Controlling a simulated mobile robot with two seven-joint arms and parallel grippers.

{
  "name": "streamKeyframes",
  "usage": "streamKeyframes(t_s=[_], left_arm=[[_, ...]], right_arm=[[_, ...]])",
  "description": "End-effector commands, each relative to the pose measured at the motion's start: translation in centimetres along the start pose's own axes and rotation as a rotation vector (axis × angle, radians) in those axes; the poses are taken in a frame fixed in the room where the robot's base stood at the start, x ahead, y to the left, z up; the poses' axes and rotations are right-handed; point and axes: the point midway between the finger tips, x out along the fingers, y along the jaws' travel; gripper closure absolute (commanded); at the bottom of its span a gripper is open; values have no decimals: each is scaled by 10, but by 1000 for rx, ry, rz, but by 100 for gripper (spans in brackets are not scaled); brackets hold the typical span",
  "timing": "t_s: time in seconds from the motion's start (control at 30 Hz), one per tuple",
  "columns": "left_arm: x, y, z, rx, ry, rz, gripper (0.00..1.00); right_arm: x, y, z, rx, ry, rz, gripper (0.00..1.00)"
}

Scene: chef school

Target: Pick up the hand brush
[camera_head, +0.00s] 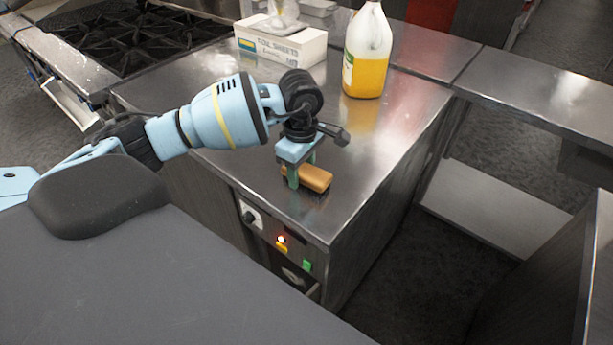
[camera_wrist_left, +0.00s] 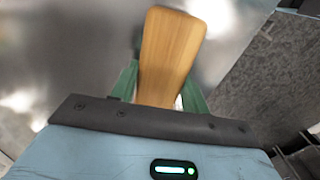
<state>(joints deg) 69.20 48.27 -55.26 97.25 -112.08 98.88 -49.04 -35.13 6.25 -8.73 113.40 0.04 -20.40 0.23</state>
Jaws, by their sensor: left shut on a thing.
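The hand brush (camera_head: 317,178) has a tan wooden back and lies at the front part of the steel counter (camera_head: 375,130). My left gripper (camera_head: 301,176) points down over it, with its green fingers closed on the brush's sides. In the left wrist view the wooden brush (camera_wrist_left: 172,50) sits between the two green fingers of the left gripper (camera_wrist_left: 160,88). My right gripper is not in view.
A bottle of yellow liquid (camera_head: 367,55) and a foil sheets box (camera_head: 280,42) stand farther back on the counter. A black-grated stove (camera_head: 140,38) is at the upper left. A lower steel shelf (camera_head: 500,205) is at the right.

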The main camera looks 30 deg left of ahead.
Motion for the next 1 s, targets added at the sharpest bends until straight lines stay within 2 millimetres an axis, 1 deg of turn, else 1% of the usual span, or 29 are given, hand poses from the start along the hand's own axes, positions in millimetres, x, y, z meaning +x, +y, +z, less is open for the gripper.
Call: streamKeyframes(t_s=[0.27,0.43,0.57,0.67,0.73,0.87,1.0], left_arm=[[-1,0,0,0,0,1,79],[-7,0,0,-1,1,1,79],[-20,1,0,-1,-1,3,79],[-38,1,0,0,-1,3,79],[-36,-13,9,6,0,-1,79],[-39,-37,24,6,0,1,79],[-42,-66,43,7,0,0,79]], right_arm=[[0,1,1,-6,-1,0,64],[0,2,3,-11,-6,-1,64],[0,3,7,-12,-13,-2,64],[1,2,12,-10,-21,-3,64],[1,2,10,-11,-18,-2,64],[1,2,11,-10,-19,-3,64],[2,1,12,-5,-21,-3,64]])
